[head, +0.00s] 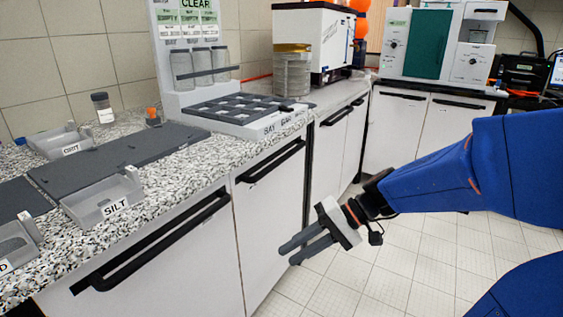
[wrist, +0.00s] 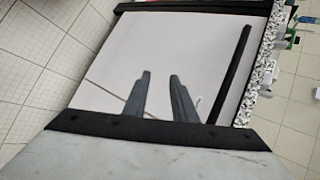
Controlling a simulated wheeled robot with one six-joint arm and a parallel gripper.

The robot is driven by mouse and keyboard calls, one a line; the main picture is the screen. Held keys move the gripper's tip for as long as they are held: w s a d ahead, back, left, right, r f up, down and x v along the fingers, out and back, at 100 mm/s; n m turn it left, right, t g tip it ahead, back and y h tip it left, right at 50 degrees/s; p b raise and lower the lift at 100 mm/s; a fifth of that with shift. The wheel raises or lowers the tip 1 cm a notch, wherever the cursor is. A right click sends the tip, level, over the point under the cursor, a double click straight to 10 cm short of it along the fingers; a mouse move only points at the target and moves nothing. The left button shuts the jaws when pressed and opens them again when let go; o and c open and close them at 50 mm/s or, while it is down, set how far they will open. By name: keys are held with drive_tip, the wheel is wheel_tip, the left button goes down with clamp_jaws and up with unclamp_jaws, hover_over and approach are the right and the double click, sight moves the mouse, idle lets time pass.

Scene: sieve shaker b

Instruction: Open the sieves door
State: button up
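Several white cabinet doors with black bar handles line the counter in the head view. I see no label marking the sieves door. The nearest door (head: 200,280) has a long handle (head: 158,240). The middle door (head: 265,225) has its handle (head: 270,162) near the top. Another door (head: 328,165) stands farther back. All look closed. My gripper (head: 287,254) is in front of the middle door, below handle height, with its fingers apart and nothing between them. In the wrist view, my gripper (wrist: 160,75) faces a white door panel (wrist: 185,50), with a black handle (wrist: 232,70) to the right of the fingers.
A speckled countertop (head: 150,205) holds a SILT tray (head: 95,208), a grey board (head: 120,155), a jar rack (head: 170,60) and a stacked cylinder (head: 292,72). A white machine (head: 420,45) stands at the back. The tiled floor (head: 400,265) is clear.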

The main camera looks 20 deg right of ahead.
drive_tip(key=w+d+r+m+t+y, duration=0.2)
drive_tip(key=w+t+y, duration=0.1)
drive_tip(key=w, duration=0.5)
drive_tip(key=m+t, duration=0.5)
drive_tip(key=t, duration=0.6)
approach(282, 160)
drive_tip(key=x, duration=1)
drive_tip(key=shift+w+d+f, duration=0.1)
drive_tip(key=shift+w+f, duration=0.25)
drive_tip(key=shift+w, duration=0.25)
drive_tip(key=shift+g, duration=0.3)
clamp_jaws()
